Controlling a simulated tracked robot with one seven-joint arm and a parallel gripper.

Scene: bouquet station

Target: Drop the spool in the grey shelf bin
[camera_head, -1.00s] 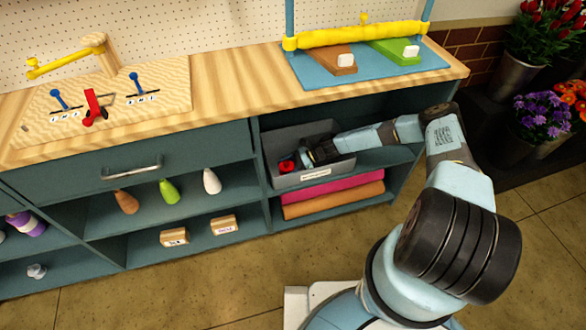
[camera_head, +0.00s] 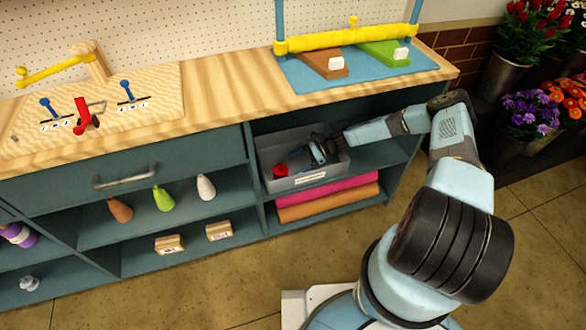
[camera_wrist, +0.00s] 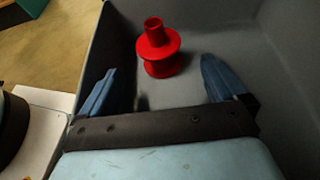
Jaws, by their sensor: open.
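The red spool (camera_wrist: 158,48) stands inside the grey shelf bin (camera_wrist: 225,50) in the wrist view, near the bin's wall. In the head view the spool (camera_head: 281,170) shows as a small red spot at the left of the grey bin (camera_head: 310,181), which sits on the upper right shelf. My gripper (camera_wrist: 158,80) is open, its two blue fingers apart, with the spool beyond the fingertips and apart from them. In the head view my gripper (camera_head: 312,155) reaches into the bin from the right, beside the spool. Part of it is hidden by the bin wall.
Pink and orange rolls (camera_head: 328,198) lie on the shelf below the bin. The wooden counter (camera_head: 220,90) overhangs the shelf. Flower buckets (camera_head: 505,75) stand at the far right.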

